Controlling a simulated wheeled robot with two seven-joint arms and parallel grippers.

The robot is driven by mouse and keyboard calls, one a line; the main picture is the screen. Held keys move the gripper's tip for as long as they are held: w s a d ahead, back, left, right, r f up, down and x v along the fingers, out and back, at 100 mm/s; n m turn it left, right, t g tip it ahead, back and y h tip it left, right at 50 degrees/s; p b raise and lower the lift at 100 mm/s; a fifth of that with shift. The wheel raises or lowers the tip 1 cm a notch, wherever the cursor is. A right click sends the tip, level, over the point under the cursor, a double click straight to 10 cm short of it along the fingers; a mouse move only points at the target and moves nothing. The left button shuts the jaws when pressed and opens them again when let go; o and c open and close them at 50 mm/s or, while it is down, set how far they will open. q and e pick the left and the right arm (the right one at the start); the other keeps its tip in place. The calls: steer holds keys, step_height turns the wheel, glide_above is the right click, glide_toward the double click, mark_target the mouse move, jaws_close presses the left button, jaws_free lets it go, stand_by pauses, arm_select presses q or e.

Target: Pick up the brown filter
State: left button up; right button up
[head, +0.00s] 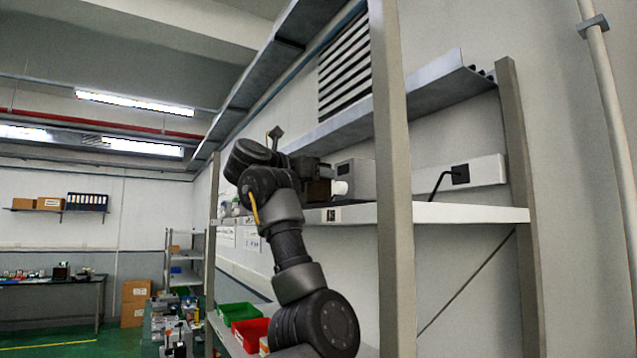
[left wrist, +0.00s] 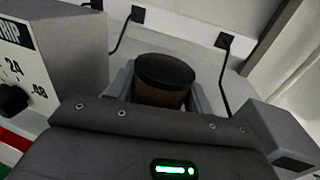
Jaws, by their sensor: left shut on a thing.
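The brown filter (left wrist: 160,97) is a short brown cylinder with a dark, nearly black round top. In the left wrist view it stands upright between the two grey fingers of my left gripper (left wrist: 162,92), which is shut on it. In the head view my left arm reaches up to the shelf, and the left gripper (head: 312,180) is small and dark there. The filter cannot be clearly told apart from the gripper in that view. The gripper body hides the filter's lower part in the wrist view. My right gripper is not in view.
A shelf post (head: 392,170) rises in front. A device with a numbered dial (left wrist: 45,55) is close on the left in the wrist view. Cables (left wrist: 223,75) hang behind.

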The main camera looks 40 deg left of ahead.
arm_select(q)
steer(key=shift+r, duration=0.25)
steer(key=shift+r+b, duration=0.8)
steer(key=shift+r, duration=0.15)
steer(key=s+r+b, duration=0.2)
steer(key=s+r, duration=0.8)
steer(key=s, duration=0.4)
steer(key=shift+a+b, duration=0.3)
steer(key=shift+a, duration=0.1)
